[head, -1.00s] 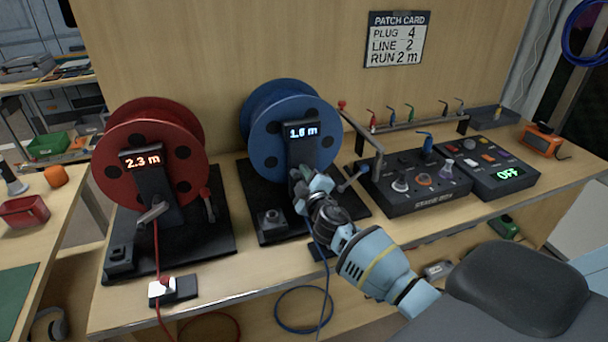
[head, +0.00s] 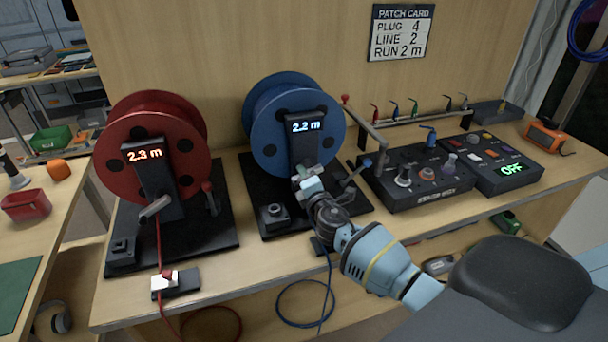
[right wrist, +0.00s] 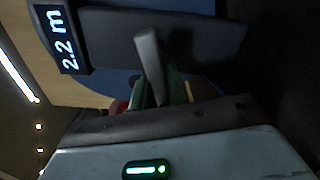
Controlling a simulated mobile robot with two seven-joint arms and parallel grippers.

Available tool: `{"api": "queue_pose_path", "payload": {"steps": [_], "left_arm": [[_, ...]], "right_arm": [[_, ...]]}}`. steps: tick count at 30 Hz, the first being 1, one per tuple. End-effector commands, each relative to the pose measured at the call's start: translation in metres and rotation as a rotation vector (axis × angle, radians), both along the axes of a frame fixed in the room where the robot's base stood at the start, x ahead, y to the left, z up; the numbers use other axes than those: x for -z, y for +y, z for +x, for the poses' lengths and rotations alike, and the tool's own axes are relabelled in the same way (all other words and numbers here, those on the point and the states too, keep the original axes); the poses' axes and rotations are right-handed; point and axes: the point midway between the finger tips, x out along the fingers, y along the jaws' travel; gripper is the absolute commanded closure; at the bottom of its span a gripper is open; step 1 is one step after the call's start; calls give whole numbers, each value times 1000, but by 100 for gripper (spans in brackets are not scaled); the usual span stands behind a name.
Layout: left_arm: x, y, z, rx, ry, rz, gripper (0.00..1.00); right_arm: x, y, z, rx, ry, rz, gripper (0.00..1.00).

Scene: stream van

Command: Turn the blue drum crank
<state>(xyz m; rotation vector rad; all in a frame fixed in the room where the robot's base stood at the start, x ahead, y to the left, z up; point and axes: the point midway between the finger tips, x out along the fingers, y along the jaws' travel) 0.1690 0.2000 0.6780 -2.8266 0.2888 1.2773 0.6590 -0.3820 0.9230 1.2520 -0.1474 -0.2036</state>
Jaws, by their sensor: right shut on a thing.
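The blue drum (head: 268,142) stands on a black base at the middle of the bench, its display (head: 306,126) reading 2.2 m. Its crank, a grey bar (right wrist: 149,62), shows in the right wrist view in front of the dark post. My right gripper (head: 309,181) is at the front of the post, below the display, shut on the crank; its fingers hide most of the crank in the head view. A blue cable (head: 330,275) hangs below over the bench edge. My left gripper is not in view.
The red drum (head: 125,172) stands to the left, reading 2.3 m. A blue-knobbed lever (head: 366,164) is just right of my gripper, and a control box (head: 425,190) beyond it. A patch card (head: 401,33) on the wall reads plug 4, line 2, run 2 m.

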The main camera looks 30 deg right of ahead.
Motion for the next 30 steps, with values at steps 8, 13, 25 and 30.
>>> {"api": "queue_pose_path", "payload": {"steps": [8,13,25,30], "left_arm": [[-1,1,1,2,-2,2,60],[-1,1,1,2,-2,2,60],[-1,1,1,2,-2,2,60],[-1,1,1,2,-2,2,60]], "right_arm": [[3,-1,0,0,28,-115,100],[3,-1,0,1,35,-145,100],[3,-2,0,1,38,-154,100],[3,-2,0,1,38,-154,68]]}}
